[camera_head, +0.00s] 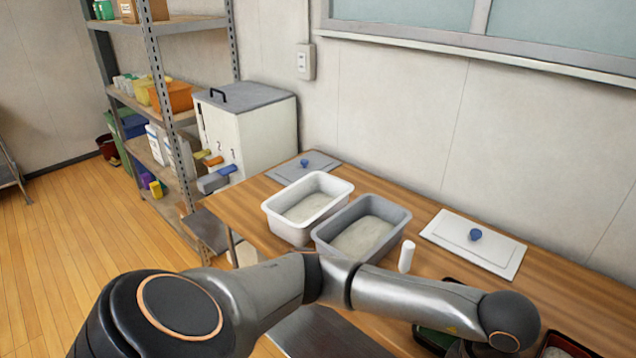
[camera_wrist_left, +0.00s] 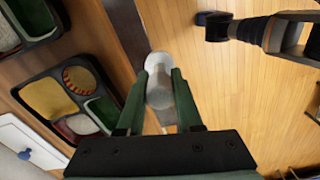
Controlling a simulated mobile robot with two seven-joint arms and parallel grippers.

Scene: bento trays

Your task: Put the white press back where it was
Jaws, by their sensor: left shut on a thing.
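My left gripper (camera_wrist_left: 159,90) is shut on a white, rounded, cylinder-like piece, the white press (camera_wrist_left: 157,62), in the left wrist view. It sits between the two green fingers, with the table edge and the wooden floor behind it. In the head view my left arm crosses the lower part of the picture to the right; its gripper and the held press are hidden or out of frame there. A second small white cylinder (camera_head: 406,256) stands upright on the table beside the grey tub (camera_head: 318,238). My right gripper is not in view.
A white tub (camera_head: 272,215) stands next to the grey tub. A white lid with a blue knob (camera_head: 445,238) lies to their right, a grey lid (camera_head: 320,163) behind. Bento trays (camera_wrist_left: 60,68) with food lie on the table (camera_head: 255,200). A white cabinet (camera_head: 262,135) stands behind.

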